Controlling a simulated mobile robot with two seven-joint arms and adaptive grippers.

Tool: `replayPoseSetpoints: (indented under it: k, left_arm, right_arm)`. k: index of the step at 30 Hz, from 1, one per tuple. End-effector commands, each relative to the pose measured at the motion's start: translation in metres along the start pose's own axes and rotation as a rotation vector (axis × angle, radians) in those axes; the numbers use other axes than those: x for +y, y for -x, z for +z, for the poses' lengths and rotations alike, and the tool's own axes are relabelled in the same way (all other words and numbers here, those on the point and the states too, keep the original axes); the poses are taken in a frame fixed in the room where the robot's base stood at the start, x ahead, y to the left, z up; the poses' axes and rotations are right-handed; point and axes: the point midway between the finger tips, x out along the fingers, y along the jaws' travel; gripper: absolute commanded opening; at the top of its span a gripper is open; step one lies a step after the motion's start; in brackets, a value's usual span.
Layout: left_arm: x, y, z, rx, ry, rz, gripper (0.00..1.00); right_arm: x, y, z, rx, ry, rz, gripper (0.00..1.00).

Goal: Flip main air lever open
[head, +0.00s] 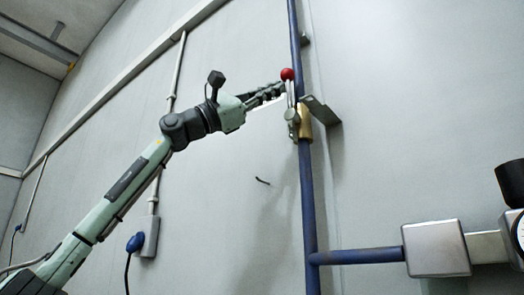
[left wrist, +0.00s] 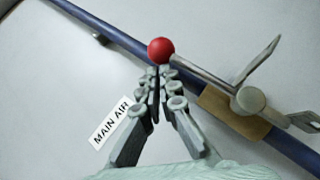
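The main air lever is a thin metal handle with a red ball knob (head: 287,74), standing roughly along the blue vertical pipe (head: 307,190), above a brass valve body (head: 305,122). The left wrist view shows the red knob (left wrist: 161,50), the metal handle (left wrist: 200,77) and the brass body (left wrist: 233,108). My left gripper (head: 281,88) is at the knob end of the lever, on its left side. In the left wrist view its fingertips (left wrist: 158,70) are close together just short of the knob; whether they touch it is unclear. My right gripper is not seen.
A metal plate (head: 321,110) juts out right of the valve. A white MAIN AIR label (left wrist: 110,123) shows beside the fingers. A horizontal blue branch pipe leads to a grey box (head: 436,248) at lower right. A conduit with a blue plug (head: 135,242) is on the left wall.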

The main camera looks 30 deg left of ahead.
Motion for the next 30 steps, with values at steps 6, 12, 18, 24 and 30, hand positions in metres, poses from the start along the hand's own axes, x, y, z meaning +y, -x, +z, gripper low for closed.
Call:
replayPoseSetpoints:
  k: [6,12,18,24,30]
  left_arm:
    - [0.002,0.001,0.008,-0.011,-0.001,0.005,0.00]
    - [0.002,0.001,0.007,-0.010,-0.001,0.003,0.00]
    - [0.002,0.013,0.005,-0.008,-0.001,0.004,0.00]
    - [0.002,0.053,0.004,-0.005,-0.002,0.005,0.00]
    - [0.002,0.094,0.004,-0.005,0.000,0.006,0.00]
  right_arm:
    - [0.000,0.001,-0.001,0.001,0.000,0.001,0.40]
    - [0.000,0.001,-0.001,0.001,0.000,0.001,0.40]
    - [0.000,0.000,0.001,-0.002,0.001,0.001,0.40]
    - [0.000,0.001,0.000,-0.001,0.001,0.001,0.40]
    - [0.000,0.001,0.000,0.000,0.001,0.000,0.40]
